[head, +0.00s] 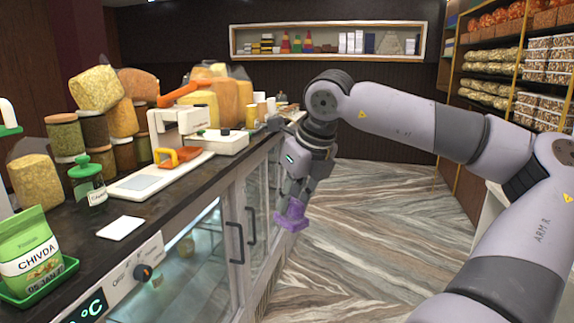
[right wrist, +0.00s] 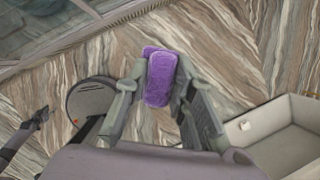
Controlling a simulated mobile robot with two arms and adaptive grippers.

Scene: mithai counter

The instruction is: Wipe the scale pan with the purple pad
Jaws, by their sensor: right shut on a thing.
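The purple pad (head: 291,215) is held in my right gripper (head: 292,203), which is shut on it. The gripper points down over the aisle, in front of the counter's glass doors and below the counter top. In the right wrist view the pad (right wrist: 160,80) sits between the two fingers. A white scale with a flat pan (head: 145,183) lies on the counter, left of and apart from the gripper. An orange-and-yellow handled item stands at the pan's far end. What seems to be my left gripper (right wrist: 38,120) shows small and dark in the right wrist view.
On the dark counter stand a green-lidded jar (head: 88,182), a white card (head: 120,228), a Chivda packet (head: 30,252) in a green tray and a white machine (head: 198,132). Shelves (head: 510,75) line the right. The aisle floor (head: 370,230) is clear.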

